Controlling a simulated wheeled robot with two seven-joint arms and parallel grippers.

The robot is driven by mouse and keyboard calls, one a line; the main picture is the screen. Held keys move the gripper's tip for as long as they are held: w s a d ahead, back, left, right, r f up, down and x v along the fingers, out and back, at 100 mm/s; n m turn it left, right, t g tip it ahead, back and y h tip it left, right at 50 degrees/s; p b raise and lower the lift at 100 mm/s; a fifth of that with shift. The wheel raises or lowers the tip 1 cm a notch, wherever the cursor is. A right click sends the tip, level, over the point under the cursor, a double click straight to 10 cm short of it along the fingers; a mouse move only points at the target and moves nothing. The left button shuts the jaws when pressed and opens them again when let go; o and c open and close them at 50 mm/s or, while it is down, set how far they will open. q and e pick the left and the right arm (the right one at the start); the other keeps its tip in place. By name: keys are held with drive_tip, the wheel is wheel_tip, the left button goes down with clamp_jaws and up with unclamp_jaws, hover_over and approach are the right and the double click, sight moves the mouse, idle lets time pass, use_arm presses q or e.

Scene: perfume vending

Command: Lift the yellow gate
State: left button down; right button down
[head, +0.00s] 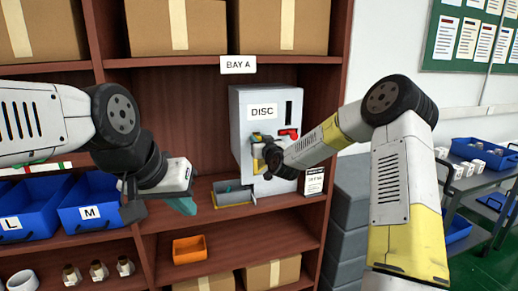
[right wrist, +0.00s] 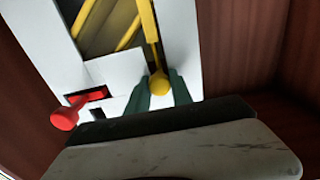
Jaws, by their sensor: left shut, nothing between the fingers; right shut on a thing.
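The grey dispenser (head: 240,125) labelled DISC stands on the shelf under the BAY A sign. A little yellow shows on its front, mostly hidden by my right gripper (head: 260,160). In the right wrist view, a yellow rod (right wrist: 148,30) ends in a round yellow knob (right wrist: 158,85). The knob sits between the green fingertips of my right gripper (right wrist: 160,90), which is shut on it. Yellow bars (right wrist: 105,25) show in a dark opening to the left of the rod. My left gripper (head: 184,205) is shut and empty in front of the shelf, left of the dispenser.
A red lever (right wrist: 65,118) sticks out of the dispenser beside my right gripper. A small grey tray (head: 235,211) is below the dispenser. Blue bins (head: 90,212) marked L and M stand at left, an orange bin (head: 189,249) on the lower shelf. A cart is at right.

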drive_tip(key=c, duration=1.2)
unclamp_jaws()
drive_tip(key=shift+o, duration=0.2)
drive_tip(key=v, duration=0.7)
drive_tip(key=shift+s+d, duration=0.15)
drive_tip(key=shift+s, duration=0.2)
drive_tip(key=s+d+r+m+g+h, duration=0.1)
drive_tip(key=s+d+g, duration=0.2)
drive_tip(key=s, duration=1)
drive_tip(key=s+d+r+m+g+h, duration=0.1)
drive_tip(key=s+d+g, duration=0.3)
drive_tip(key=s, duration=1)
drive_tip(key=s+d+r+m+g+h, duration=0.1)
drive_tip(key=s+d+g, duration=0.3)
drive_tip(key=s, duration=0.9)
drive_tip(key=shift+s+d+r, duration=0.25)
drive_tip(key=shift+d+r, duration=0.15)
drive_tip(key=shift+d, duration=0.1)
